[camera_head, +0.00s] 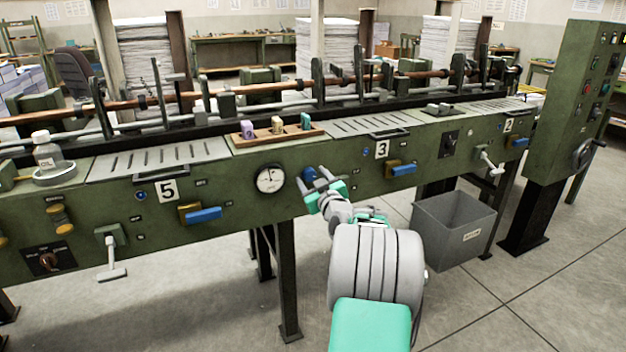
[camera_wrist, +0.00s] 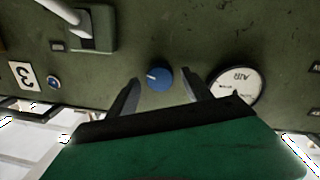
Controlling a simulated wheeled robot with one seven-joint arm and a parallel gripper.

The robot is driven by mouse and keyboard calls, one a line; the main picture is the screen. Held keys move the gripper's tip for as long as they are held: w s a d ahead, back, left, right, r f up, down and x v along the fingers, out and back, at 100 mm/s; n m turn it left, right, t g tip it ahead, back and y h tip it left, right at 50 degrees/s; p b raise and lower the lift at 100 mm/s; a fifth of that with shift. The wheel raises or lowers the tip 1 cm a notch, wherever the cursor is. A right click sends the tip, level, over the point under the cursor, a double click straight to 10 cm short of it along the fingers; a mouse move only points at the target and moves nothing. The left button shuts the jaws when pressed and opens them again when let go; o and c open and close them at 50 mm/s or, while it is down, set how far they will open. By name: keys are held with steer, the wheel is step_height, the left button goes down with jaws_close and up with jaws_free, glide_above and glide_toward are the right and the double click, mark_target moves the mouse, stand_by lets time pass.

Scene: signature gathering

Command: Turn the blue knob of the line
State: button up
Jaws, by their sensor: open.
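The blue knob (camera_wrist: 158,78) is a round dial with a white mark, on the green front panel of the line. In the wrist view it lies between my two open fingers, a little beyond their tips; I cannot tell whether they touch it. In the head view the blue knob (camera_head: 309,174) shows just right of the round white gauge, partly hidden by my gripper (camera_head: 321,190). My gripper also shows in the wrist view (camera_wrist: 160,88); it is open and empty, facing the panel.
The gauge (camera_head: 270,179) sits close beside the knob. A blue-handled lever (camera_head: 403,170) projects from the panel to the right, another (camera_head: 203,215) to the left. A grey bin (camera_head: 453,230) stands on the floor at right. A wooden tray (camera_head: 277,134) lies on top of the line.

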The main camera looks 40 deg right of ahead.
steer(key=shift+c, duration=0.4)
jaws_close()
steer(key=shift+d, duration=0.15)
steer(key=shift+m, duration=0.3)
steer(key=shift+r+m, duration=0.1)
steer(key=shift+m, duration=2.3)
